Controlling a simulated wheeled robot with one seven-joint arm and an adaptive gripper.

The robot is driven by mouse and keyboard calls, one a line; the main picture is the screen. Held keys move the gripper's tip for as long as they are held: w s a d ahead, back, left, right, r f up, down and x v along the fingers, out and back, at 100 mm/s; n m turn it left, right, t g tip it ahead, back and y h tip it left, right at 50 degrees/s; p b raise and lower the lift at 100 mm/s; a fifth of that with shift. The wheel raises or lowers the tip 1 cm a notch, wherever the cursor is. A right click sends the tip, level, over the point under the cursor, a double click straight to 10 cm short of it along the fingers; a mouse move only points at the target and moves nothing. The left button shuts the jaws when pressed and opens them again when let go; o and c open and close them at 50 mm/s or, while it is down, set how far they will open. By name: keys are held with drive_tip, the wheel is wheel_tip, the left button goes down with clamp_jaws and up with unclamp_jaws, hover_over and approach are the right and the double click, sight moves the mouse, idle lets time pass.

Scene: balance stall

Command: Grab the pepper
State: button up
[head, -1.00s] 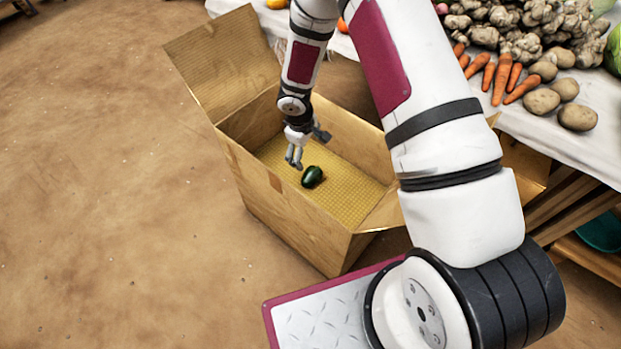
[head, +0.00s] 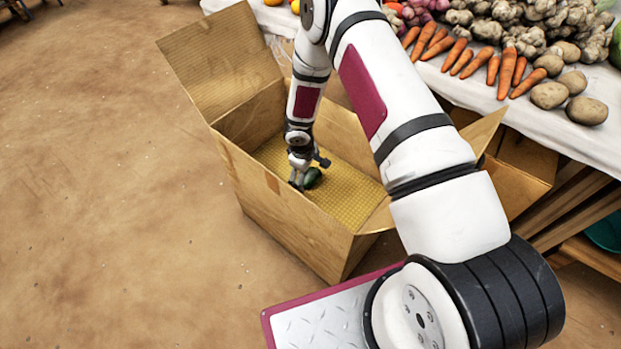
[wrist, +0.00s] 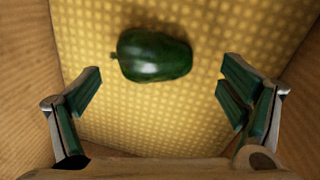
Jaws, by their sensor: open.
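A dark green pepper (head: 312,178) lies on the yellow patterned floor of an open cardboard box (head: 290,225). In the wrist view the pepper (wrist: 154,55) lies on its side with its short stem to the left. My gripper (head: 309,172) is down inside the box, right by the pepper, and partly covers it in the head view. In the wrist view my gripper (wrist: 160,95) is open, with one finger on each side and nothing between them. The pepper shows a little beyond the fingertips, between their lines, and is not visibly touched.
Box walls stand close around my gripper, and one tall flap (head: 222,62) is raised at the back left. A table (head: 470,95) with carrots (head: 508,72), potatoes (head: 549,95) and other vegetables stands to the right. Open floor lies to the left.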

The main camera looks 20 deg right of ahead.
sight(309, 176)
drive_tip(key=f, duration=0.1)
drive_tip(key=f+b, duration=0.1)
drive_tip(key=f, duration=0.2)
drive_tip(key=shift+w+d, duration=0.35)
drive_tip(key=shift+r, duration=0.1)
drive_tip(key=shift+c, duration=0.2)
drive_tip(key=c, duration=1.1)
drive_tip(key=shift+c, duration=0.2)
